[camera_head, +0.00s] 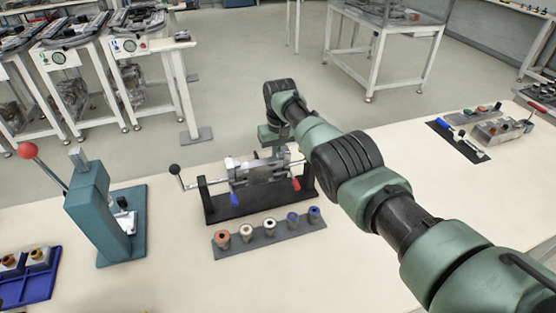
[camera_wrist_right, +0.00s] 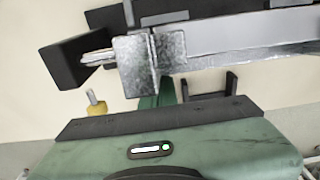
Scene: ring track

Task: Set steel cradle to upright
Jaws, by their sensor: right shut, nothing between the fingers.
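The steel cradle (camera_head: 258,170) is a grey metal block held between two black posts on a black base, in the middle of the bench in the head view. A crank with a black ball knob (camera_head: 174,169) sticks out at its left end. A blue tab and a red tab hang at its near side. My left gripper is out of view.
A grey strip (camera_head: 263,238) with several coloured bushings lies in front of the cradle. A teal lever press (camera_head: 95,205) with a red knob stands to the left. A blue tray (camera_head: 28,290) is at front left. A black mat with parts (camera_head: 470,140) lies far right.

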